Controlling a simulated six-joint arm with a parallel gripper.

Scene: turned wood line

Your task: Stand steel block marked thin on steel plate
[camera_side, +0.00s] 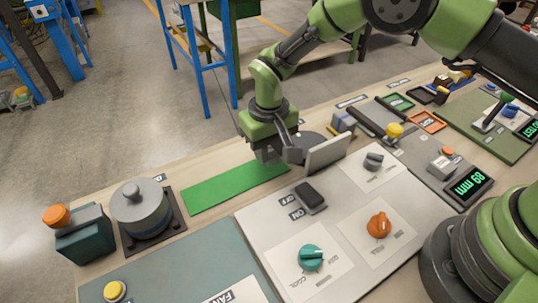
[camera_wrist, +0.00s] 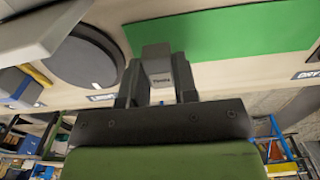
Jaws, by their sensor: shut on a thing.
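My gripper (camera_wrist: 160,90) is shut on a small grey steel block (camera_wrist: 157,52) with a dark label, hard to read, on its face. The block sits between the two dark fingers in the wrist view, beside the edge of a green strip (camera_wrist: 230,35). In the side view my gripper (camera_side: 267,155) points down at the right end of that strip, and the block is mostly hidden there. I cannot tell whether the block touches the surface below. A round dark grey disc (camera_wrist: 88,60), perhaps the steel plate, lies left of the block in the wrist view, apart from it and bare.
An upright pale panel (camera_side: 328,152) stands close right of my gripper. A white control board (camera_side: 270,225) with knobs and a black switch (camera_side: 310,197) lies in front. A grey-blue lidded pot (camera_side: 142,212) stands at left. The green strip is clear.

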